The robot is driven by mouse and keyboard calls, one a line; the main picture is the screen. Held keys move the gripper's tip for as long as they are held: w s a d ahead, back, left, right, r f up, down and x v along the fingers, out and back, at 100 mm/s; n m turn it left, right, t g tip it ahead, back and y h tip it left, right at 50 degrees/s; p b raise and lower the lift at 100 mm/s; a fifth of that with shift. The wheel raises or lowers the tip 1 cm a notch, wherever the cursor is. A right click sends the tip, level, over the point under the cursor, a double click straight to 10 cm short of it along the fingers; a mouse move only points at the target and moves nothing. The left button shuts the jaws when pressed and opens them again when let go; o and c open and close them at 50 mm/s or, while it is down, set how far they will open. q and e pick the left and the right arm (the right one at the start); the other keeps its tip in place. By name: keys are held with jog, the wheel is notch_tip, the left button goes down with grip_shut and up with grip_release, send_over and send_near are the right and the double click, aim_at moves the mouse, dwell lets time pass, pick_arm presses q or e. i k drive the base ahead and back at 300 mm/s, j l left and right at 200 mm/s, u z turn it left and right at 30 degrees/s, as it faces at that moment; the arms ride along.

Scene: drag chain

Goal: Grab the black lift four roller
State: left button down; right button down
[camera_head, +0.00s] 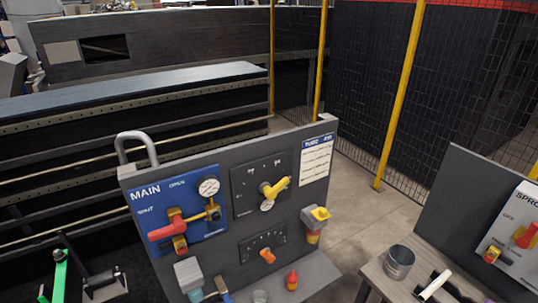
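I cannot clearly pick out a black lift four roller. A small black and white object (434,286) lies on the bench at the lower right, and it is too small to identify. A black fitting (104,286) shows at the lower left, beside a green lever (59,275); I cannot tell what it is. Neither of my grippers is in view.
A grey control panel (221,255) with a blue MAIN plate, gauge, red and yellow handles stands in front. A metal bucket (399,262) sits on the right bench (373,275). A second panel (463,190) stands right. Yellow-posted fencing (399,95) and clear floor (362,215) lie behind.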

aim_at(95, 281)
jog(key=u, duration=1.7)
